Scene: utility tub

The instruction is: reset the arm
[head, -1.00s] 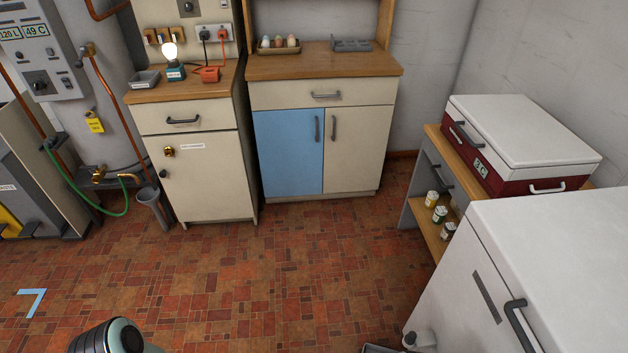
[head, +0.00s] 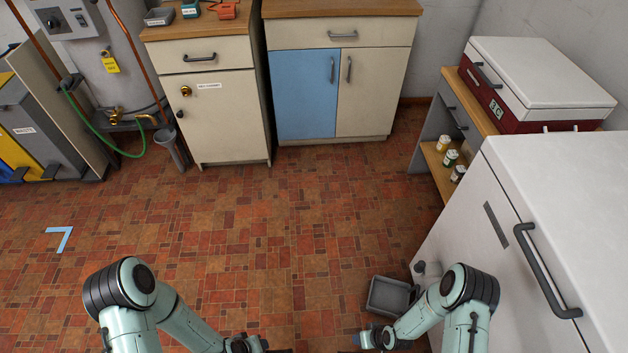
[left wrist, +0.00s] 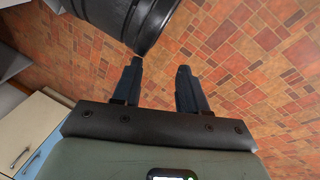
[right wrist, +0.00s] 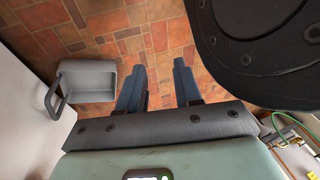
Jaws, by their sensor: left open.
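Both my arms reach in from the bottom of the head view, bent at the elbows and above the tiled floor. My left gripper (left wrist: 160,85) shows two dark fingers apart with only floor between them. My right gripper (right wrist: 158,85) also has its fingers apart and nothing between them. In the head view both grippers are small and partly cut off at the bottom edge, facing each other. No object is held by either hand.
A grey bin (head: 390,296) stands on the floor beside the white chest (head: 560,200) at right; it also shows in the right wrist view (right wrist: 88,82). Cabinets (head: 305,90) line the back. A cooler (head: 540,75) sits on a shelf unit. The middle floor is clear.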

